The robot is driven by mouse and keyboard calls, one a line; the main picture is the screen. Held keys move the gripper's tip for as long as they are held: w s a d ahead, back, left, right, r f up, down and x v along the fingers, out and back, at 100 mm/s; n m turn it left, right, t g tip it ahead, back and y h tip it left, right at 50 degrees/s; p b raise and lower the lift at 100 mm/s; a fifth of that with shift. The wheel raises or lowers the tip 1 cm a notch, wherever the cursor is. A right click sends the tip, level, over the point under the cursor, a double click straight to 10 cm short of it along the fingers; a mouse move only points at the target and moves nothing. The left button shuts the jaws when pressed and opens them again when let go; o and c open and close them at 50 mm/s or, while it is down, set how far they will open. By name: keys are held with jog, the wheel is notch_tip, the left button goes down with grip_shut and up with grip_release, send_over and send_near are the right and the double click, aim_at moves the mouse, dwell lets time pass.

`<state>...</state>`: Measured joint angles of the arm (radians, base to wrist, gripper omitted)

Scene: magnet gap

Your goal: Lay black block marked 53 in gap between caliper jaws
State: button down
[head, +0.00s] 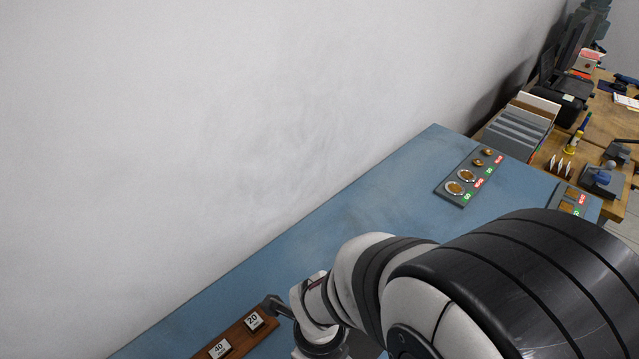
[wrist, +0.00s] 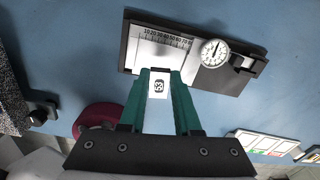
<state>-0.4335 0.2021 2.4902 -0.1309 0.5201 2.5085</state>
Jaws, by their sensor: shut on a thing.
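My gripper (wrist: 160,78) has teal fingers and is shut on a small block with a white label (wrist: 158,86), seen in the wrist view. The label's dark number is too small to read surely. The caliper (wrist: 190,55), a dark board with a white scale plate and a round dial (wrist: 214,52), lies just beyond the fingertips on the blue table. The fingertips and block overlap its near edge in the picture; I cannot tell whether they touch it. The gap between the jaws is not clearly visible. In the head view my arm hides the gripper and the caliper.
A wooden rack (head: 234,338) in the head view holds blocks marked 20 (head: 253,320) and 40 (head: 219,348).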

jog(key=shift+f+m, duration=0.1)
jog(key=shift+m, duration=0.7)
jog(key=shift+f, duration=2.8)
jog(key=shift+f, duration=0.15)
jog(key=c, duration=0.5)
grip_release()
jog(key=shift+c, duration=0.2)
jog(key=c, duration=0.5)
